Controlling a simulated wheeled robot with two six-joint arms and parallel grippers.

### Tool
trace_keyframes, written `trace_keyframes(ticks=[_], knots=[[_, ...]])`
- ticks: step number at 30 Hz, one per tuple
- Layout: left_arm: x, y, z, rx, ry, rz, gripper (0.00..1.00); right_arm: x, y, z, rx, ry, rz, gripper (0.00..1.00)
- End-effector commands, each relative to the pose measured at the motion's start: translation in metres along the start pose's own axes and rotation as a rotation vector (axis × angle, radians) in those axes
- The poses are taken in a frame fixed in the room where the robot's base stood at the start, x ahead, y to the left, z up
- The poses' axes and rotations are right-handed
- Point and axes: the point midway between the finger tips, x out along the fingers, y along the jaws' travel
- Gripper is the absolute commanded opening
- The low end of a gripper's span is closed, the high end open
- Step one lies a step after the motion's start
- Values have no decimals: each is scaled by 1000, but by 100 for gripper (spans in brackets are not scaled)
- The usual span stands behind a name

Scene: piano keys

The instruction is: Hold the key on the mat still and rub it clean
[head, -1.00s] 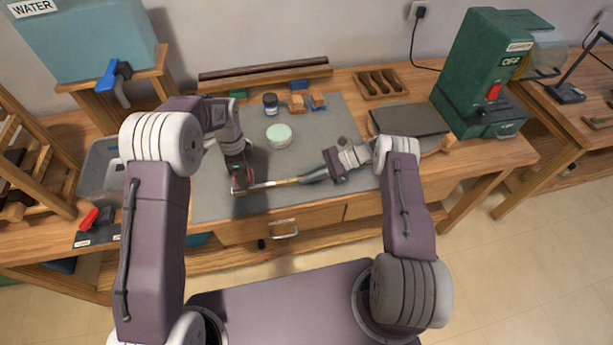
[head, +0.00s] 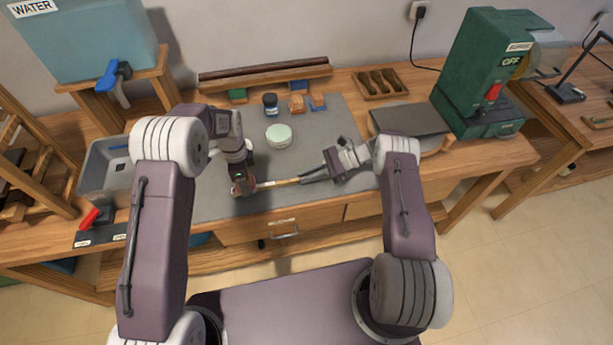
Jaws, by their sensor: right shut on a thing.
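The key (head: 280,183) is a thin wooden stick with a pale left end. It lies along the front part of the grey mat (head: 330,120). My right gripper (head: 305,178) is shut on its right part, coming in from the right. Whether the left jaws hold something there is too small and dark to tell.
A grey basin (head: 105,165) is at the left. A dark flat slab (head: 408,120) and a green machine (head: 485,75) are at the right.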

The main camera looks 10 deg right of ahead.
Motion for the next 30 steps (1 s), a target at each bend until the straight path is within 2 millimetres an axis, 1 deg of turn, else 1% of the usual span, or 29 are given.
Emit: trace_keyframes(ticks=[14,17,20,26,30], knots=[[10,0,0,0,0,0,23,0,0,0,0,1,0,0],[9,0,1,0,0,0,23,0,0,0,0,1,0,0],[9,0,6,-1,0,0,23,0,0,0,0,1,0,0],[7,0,24,-2,0,0,23,0,0,0,0,1,0,0],[7,0,25,0,0,-1,23,0,0,0,0,1,0,0]])
